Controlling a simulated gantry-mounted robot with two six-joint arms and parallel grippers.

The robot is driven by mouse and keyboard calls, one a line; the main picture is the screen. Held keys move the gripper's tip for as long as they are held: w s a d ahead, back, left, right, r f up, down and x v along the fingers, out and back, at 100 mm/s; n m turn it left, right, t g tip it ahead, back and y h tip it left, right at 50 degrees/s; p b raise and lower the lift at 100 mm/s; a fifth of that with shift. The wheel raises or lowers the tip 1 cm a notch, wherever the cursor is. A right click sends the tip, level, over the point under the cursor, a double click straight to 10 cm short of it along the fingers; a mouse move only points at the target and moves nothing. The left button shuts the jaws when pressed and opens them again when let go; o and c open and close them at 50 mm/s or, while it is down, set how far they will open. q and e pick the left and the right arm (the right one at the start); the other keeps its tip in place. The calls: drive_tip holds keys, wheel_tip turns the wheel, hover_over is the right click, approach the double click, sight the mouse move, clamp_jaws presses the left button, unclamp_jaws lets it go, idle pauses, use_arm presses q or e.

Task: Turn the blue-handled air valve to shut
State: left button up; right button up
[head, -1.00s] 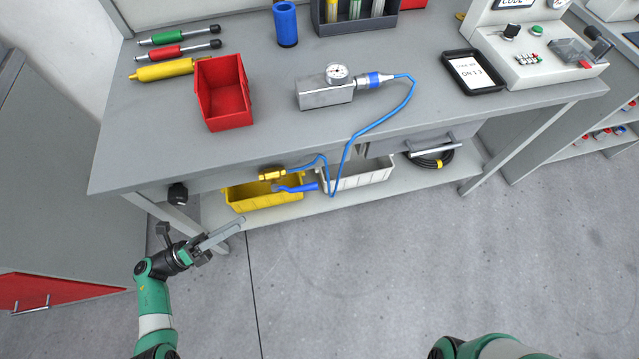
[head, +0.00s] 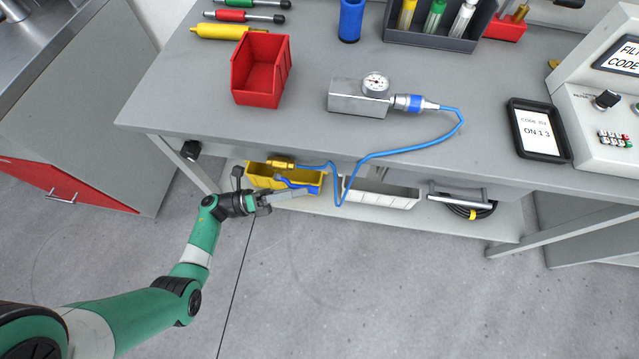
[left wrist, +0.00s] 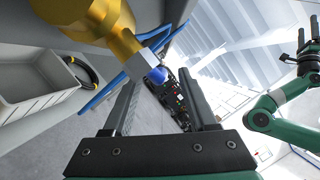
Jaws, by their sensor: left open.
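The air valve has a brass body (head: 279,164) under the front edge of the bench, with a blue handle (head: 296,184) hanging below it. In the left wrist view the brass body (left wrist: 82,18) looms large at the upper left. The end of the blue handle (left wrist: 157,75) shows between the finger tips there. My left gripper (head: 300,193) is open, just below and in front of the valve, its fingers pointing right; contact with the handle cannot be told. My right gripper (left wrist: 308,42) is small at the right edge of the left wrist view, its opening unclear.
A blue hose (head: 400,150) runs from the valve up to a metal block with a gauge (head: 375,84). A yellow bin (head: 258,182) and a white bin (head: 380,197) stand on the lower shelf behind. A black knob (head: 190,150) sits left of the valve.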

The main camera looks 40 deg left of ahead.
use_arm(q)
drive_tip(key=x, duration=0.5)
clamp_jaws()
idle(1.4)
